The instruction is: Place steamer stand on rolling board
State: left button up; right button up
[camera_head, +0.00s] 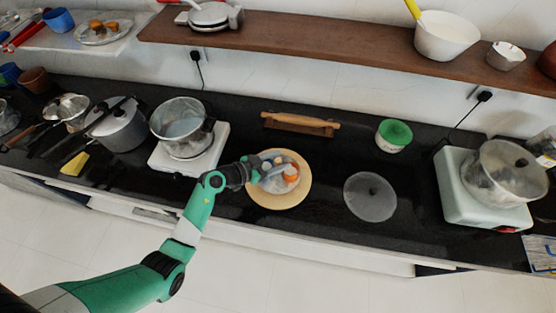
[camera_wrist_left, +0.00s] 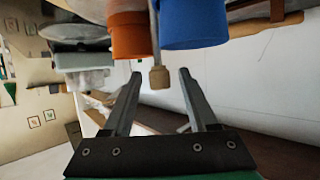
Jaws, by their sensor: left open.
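The round wooden rolling board (camera_head: 262,199) lies on the black counter in the head view. A grey metal plate-like piece with small orange and pale parts (camera_head: 280,178), likely the steamer stand, appears over the board; I cannot tell whether it touches. My left gripper (camera_head: 252,170) is at the left side of this piece, and its fingers are hard to make out there. In the left wrist view my left gripper (camera_wrist_left: 160,74) is open. A thin rod with a tan tip (camera_wrist_left: 159,77) shows between the fingertips, beside an orange cylinder (camera_wrist_left: 130,38) and a blue cylinder (camera_wrist_left: 193,22).
A pot (camera_head: 180,128) on a white stove stands left of the board. A rolling pin (camera_head: 300,123) lies behind, a green-lidded jar (camera_head: 394,135) behind right. A round lid (camera_head: 370,196) lies to the right, and another pot (camera_head: 499,171) sits farther right.

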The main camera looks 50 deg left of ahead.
pick_arm(q)
jog(key=p+v, duration=0.5)
jog(key=v, duration=0.7)
jog(key=shift+r, duration=0.15)
